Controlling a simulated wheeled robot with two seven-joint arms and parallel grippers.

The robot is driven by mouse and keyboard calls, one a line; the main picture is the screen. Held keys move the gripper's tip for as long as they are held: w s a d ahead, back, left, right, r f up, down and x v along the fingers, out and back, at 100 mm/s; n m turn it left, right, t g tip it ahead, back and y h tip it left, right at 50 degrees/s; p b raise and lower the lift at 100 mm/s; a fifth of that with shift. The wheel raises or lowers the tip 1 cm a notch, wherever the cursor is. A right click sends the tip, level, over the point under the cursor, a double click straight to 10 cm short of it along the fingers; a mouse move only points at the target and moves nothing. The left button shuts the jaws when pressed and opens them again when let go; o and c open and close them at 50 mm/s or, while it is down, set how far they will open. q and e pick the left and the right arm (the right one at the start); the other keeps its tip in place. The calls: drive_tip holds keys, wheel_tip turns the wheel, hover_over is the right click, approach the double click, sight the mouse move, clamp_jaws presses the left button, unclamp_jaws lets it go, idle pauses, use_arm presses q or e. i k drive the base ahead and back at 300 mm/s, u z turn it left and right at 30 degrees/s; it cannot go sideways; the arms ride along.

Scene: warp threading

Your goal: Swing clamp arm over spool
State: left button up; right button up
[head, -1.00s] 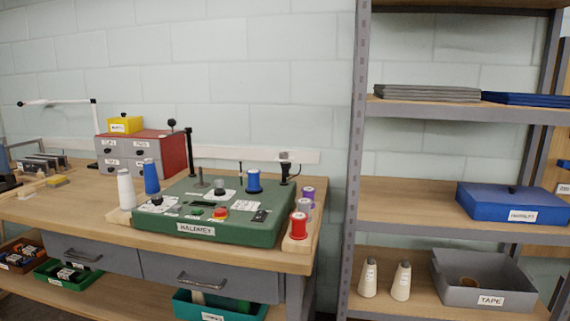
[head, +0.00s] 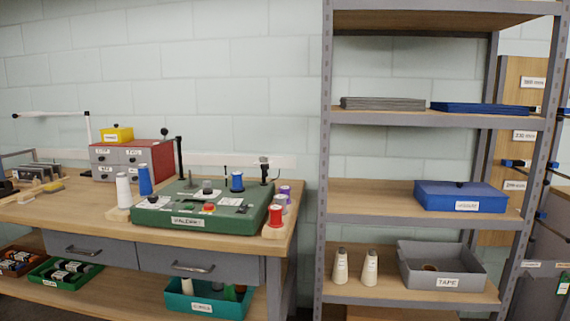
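The green winding machine (head: 170,218) sits on the wooden workbench (head: 120,232) at left of centre in the head view. A blue spool (head: 237,181) stands upright at the machine's back right. A dark post with a small head (head: 264,168) rises just right of the blue spool; it may be the clamp, but at this size I cannot tell where its arm points. A taller black post (head: 179,158) stands at the machine's back left. Neither of my grippers is in view.
Red, grey and purple spools stand in a wooden holder (head: 273,233) right of the machine. White (head: 123,191) and blue (head: 145,180) cones stand left of it. A metal shelf unit (head: 326,160) with a blue box (head: 460,196) and a grey tape bin (head: 441,266) stands to the right.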

sight(264, 166)
drive_tip(key=z, duration=0.35)
drive_tip(key=i, duration=0.9)
drive_tip(key=u, duration=0.1)
